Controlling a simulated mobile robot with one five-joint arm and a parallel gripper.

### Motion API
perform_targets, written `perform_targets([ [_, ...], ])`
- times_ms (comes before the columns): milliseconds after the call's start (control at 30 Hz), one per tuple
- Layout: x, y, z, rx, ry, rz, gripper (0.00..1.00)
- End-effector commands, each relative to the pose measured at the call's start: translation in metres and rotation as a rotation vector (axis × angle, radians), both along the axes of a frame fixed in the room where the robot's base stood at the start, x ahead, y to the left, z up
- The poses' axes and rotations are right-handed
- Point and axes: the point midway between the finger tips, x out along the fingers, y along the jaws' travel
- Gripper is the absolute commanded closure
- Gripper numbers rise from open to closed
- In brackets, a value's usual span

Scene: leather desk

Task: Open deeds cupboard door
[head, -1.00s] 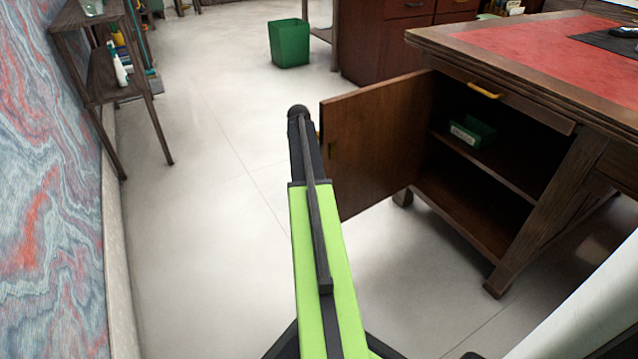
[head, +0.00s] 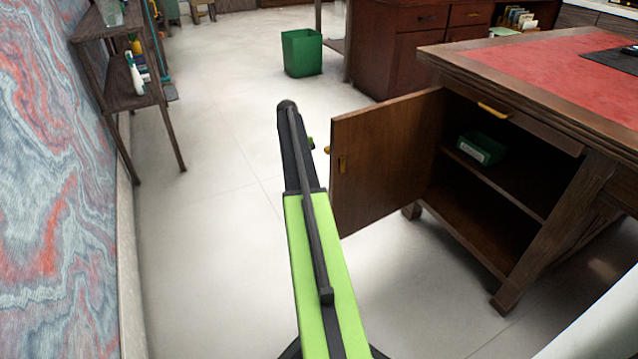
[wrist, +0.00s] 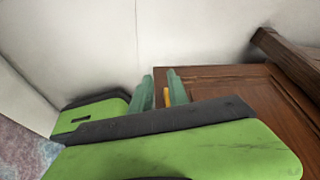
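The deeds cupboard door (head: 385,150) of the desk stands swung wide open, its inner face toward the head camera. A brass knob (head: 326,150) sticks out past its free edge, on the outer face. My gripper (head: 311,142) is mostly hidden behind my arm in the head view, a little left of the knob. In the wrist view, its two green fingers (wrist: 160,90) are apart, with the yellow knob (wrist: 167,97) showing in the gap near the right finger. The door's brown panel (wrist: 225,85) fills the right there. The fingers do not appear closed on the knob.
The open cupboard (head: 480,205) has a shelf with a small green box (head: 482,149). A drawer with a brass handle (head: 493,110) sits above. A dark shelf stand (head: 125,80) is at left, a green bin (head: 301,53) behind. Floor between is clear.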

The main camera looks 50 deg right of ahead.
Motion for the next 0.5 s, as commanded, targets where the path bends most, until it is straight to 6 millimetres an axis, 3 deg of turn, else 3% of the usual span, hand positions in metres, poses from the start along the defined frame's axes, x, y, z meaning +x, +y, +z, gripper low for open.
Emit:
perform_targets([
  [133,0.015,-0.002,0.0,0.0,0.0,0.0,0.79],
  [400,0.016,-0.002,0.0,0.0,0.0,-0.001,0.79],
  [500,0.019,0.005,0.002,0.002,-0.002,0.013,0.91],
])
